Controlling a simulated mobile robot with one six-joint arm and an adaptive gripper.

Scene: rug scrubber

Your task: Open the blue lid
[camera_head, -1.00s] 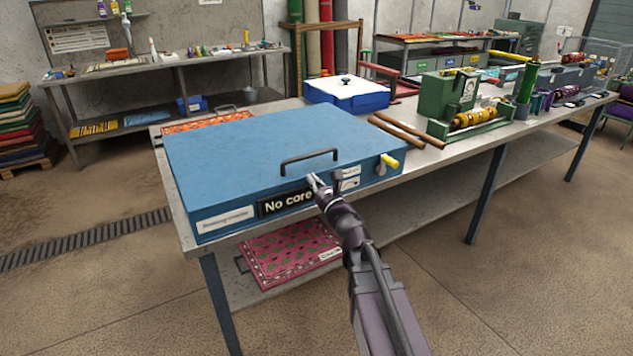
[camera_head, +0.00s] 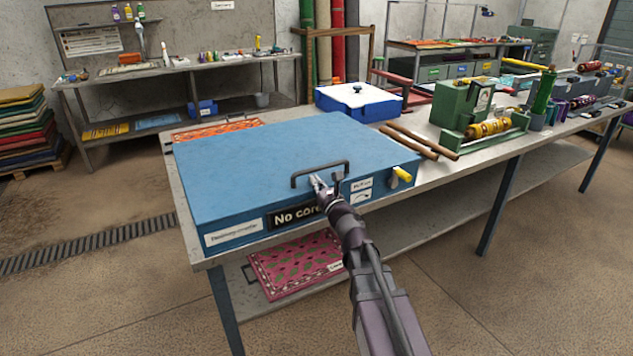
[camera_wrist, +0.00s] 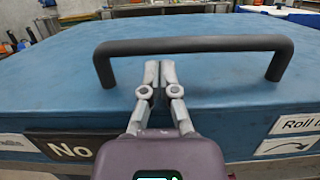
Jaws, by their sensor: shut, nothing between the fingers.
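The blue lid (camera_head: 250,155) is the flat top of a blue box on the metal workbench, and it lies closed. A dark bar handle (camera_head: 320,170) stands up along its front edge; it also spans the upper part of the wrist view (camera_wrist: 195,45). My gripper (camera_head: 317,180) is at the front edge of the lid, close to the handle. In the wrist view my gripper's fingertips (camera_wrist: 160,68) are shut together with nothing between them, just under the bar in the picture. I cannot tell whether they touch the bar.
A yellow-tipped knob (camera_head: 402,175) sticks out at the box's front right. Two brown rods (camera_head: 420,142) lie right of the box. A white-topped blue box (camera_head: 358,101) and a green machine (camera_head: 465,105) stand behind.

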